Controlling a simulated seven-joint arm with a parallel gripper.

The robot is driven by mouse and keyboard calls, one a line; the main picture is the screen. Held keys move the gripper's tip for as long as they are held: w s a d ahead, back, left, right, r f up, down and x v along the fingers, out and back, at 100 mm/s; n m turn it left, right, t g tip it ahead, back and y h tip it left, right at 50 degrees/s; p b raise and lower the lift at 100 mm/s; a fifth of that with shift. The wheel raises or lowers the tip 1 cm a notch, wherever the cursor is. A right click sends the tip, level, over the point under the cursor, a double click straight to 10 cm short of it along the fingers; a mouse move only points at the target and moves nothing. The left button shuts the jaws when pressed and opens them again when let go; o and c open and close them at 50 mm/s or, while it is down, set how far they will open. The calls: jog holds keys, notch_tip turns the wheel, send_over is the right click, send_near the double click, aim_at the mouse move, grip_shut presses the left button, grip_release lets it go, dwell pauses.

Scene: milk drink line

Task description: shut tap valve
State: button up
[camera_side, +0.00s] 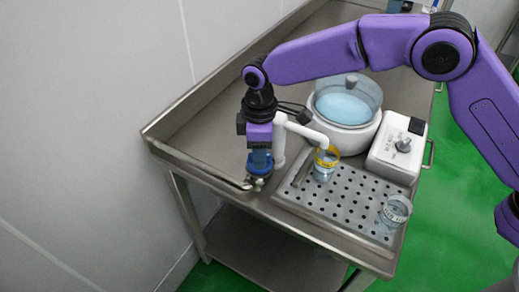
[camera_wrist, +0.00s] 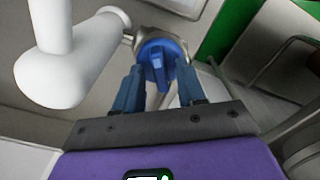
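The tap valve is a round blue knob (camera_wrist: 160,52) with a raised grip bar, on a metal fitting, at the top middle of the wrist view. My gripper (camera_wrist: 160,72) is close to it. Its two blue-grey fingers are apart, one on each side of the knob's lower part, with a gap around the grip bar; I cannot tell whether they touch the knob's rim. In the side view my gripper (camera_side: 260,163) points down over the metal tap (camera_side: 256,183) at the table's front left, and hides most of the knob.
A white pipe (camera_side: 302,131) stands close beside my gripper, its outlet above a yellow-banded glass (camera_side: 327,165). The perforated drip tray (camera_side: 345,205) also holds another glass (camera_side: 396,211). A white lidded pot (camera_side: 346,133) and white control box (camera_side: 396,153) stand behind.

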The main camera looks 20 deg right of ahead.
jog(key=shift+f, duration=0.15)
grip_shut()
jog(key=shift+m, duration=2.9)
grip_release()
